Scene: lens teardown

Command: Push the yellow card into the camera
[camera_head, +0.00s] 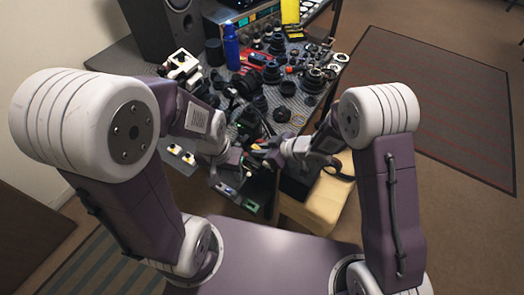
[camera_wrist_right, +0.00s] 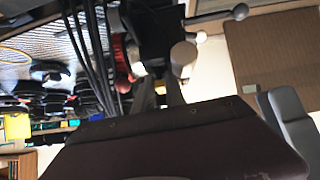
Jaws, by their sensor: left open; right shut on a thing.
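My left gripper (camera_head: 246,165) is open near the front edge of the workbench, low in the middle of the head view. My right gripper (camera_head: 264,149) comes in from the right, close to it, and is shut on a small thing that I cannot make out. A small yellow patch (camera_head: 259,147) shows at the gripper tips; I cannot tell whether it is the yellow card. In the right wrist view, the right fingers (camera_wrist_right: 162,92) point up at a black body (camera_wrist_right: 155,32); I cannot tell whether this is the camera. The card slot is not visible.
The bench (camera_head: 140,62) is crowded with black lens parts. A blue bottle (camera_head: 231,47), a speaker (camera_head: 168,28) and a yellow box (camera_head: 290,11) stand toward the back. A light brown box (camera_head: 322,205) is below my right arm. Open floor lies at the right.

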